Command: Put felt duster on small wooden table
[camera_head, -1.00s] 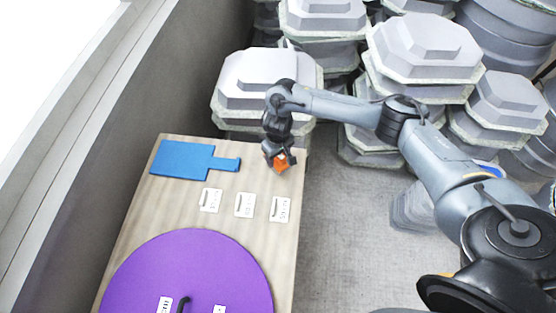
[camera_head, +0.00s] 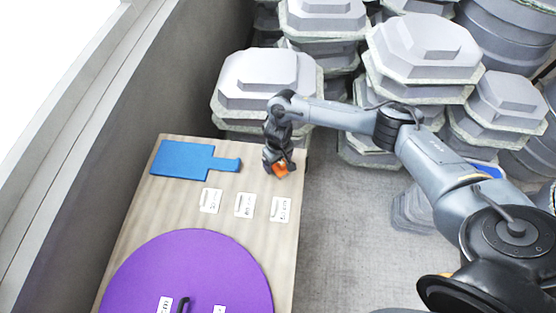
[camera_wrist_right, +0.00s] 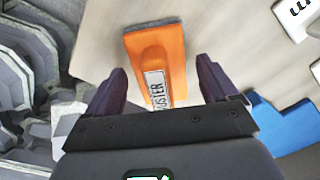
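The orange felt duster (camera_head: 281,170) is at the far right end of the light wooden table (camera_head: 180,210), partly hidden by my gripper in the head view. In the right wrist view the duster (camera_wrist_right: 158,60) has a grey felt edge and a white label reading "DUSTER". My right gripper (camera_head: 279,166) is over the duster, pointing down. In the wrist view its two dark fingers (camera_wrist_right: 158,88) are apart on either side of the duster's near end, with gaps on both sides. I cannot tell whether the duster touches the table. My left gripper is not in view.
A blue paddle-shaped board (camera_head: 183,160) lies left of the gripper. White labelled cards (camera_head: 244,204) lie nearer. A large purple disc (camera_head: 190,265) covers the near part. Grey moulds (camera_head: 268,80) are stacked behind and right of the table. A grey wall stands left.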

